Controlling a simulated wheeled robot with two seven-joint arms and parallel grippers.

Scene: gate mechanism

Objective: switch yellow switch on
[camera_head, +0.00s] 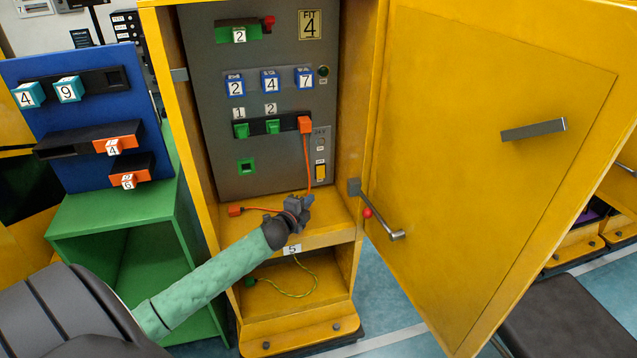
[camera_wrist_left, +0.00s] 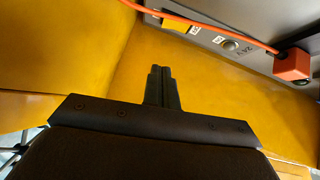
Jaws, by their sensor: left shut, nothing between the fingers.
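The yellow switch (camera_head: 320,172) sits low on a light grey strip at the right side of the cabinet's grey panel. It also shows at the top of the left wrist view (camera_wrist_left: 176,22), with an orange cable crossing in front of it. My left gripper (camera_head: 306,201) is inside the open yellow cabinet, below and slightly left of the switch and apart from it. Its fingers (camera_wrist_left: 160,70) are shut and empty. Whether the switch is on or off I cannot tell. My right gripper is out of view.
An orange plug (camera_head: 304,125) is in the panel, and its orange cable (camera_head: 308,160) hangs close to my gripper. A loose orange plug end (camera_head: 235,211) lies on the shelf. The open yellow door (camera_head: 480,110) stands to the right. A blue board (camera_head: 85,155) stands left.

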